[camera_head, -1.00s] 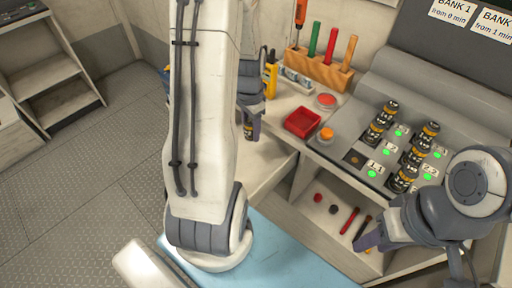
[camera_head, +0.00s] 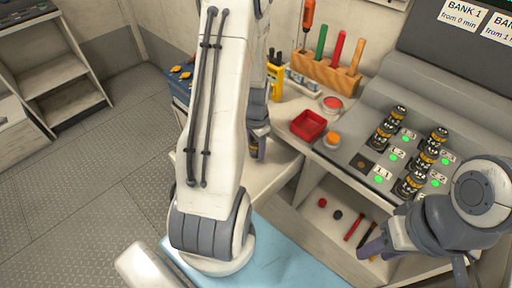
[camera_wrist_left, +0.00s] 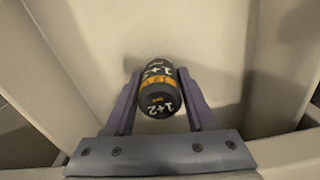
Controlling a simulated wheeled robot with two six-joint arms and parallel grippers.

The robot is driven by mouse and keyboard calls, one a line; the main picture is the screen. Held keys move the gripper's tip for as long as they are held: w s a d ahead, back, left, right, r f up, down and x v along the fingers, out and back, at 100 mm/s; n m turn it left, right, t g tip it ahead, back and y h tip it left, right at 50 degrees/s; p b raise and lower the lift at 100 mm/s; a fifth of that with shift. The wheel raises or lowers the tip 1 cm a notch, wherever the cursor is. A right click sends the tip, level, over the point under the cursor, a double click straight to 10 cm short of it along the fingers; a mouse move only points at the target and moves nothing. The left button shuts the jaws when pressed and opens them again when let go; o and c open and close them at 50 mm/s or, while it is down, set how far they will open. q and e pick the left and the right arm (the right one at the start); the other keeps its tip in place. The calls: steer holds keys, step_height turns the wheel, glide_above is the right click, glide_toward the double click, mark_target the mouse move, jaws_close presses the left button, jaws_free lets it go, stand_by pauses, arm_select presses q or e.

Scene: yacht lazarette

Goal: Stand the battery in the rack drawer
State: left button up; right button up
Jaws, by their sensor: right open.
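The battery (camera_wrist_left: 160,92), a black cylinder with an orange band and the marking "1+2", sits between the two purple fingers of my left gripper (camera_wrist_left: 160,108), which touch its sides. In the head view my left gripper (camera_head: 258,138) hangs over the pale bench, with the battery's dark end (camera_head: 258,152) just showing below it. My right gripper (camera_head: 372,248) is open and empty in front of the panel's lower compartment. I cannot make out a rack drawer for certain; my left arm hides part of the bench.
Several similar batteries (camera_head: 399,116) stand in the grey panel (camera_head: 352,142), beside an empty round socket (camera_head: 364,164) and green lights. A red tray (camera_head: 308,126), an orange button (camera_head: 331,139) and a wooden tool block (camera_head: 326,74) are near. The lower compartment holds small loose parts.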

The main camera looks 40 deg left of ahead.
arm_select(q)
steer(key=shift+o, duration=0.9)
step_height(320, 180, up, 12)
steer(key=shift+r+p, duration=0.2)
steer(key=shift+p, duration=0.55)
steer(key=s+d+r+m, duration=0.1)
steer(key=d+r, duration=0.2)
steer(key=d, duration=0.7)
steer(key=s+d+r+m, duration=0.2)
steer(key=d+r, duration=0.1)
steer(key=d, duration=0.7)
steer(key=s+d+r+m+h, duration=0.1)
steer(key=s+d+r, duration=0.1)
steer(key=s+d, duration=0.7)
steer(key=s, duration=0.3)
steer(key=shift+s+d+m, duration=0.2)
steer(key=shift+s+m, duration=0.1)
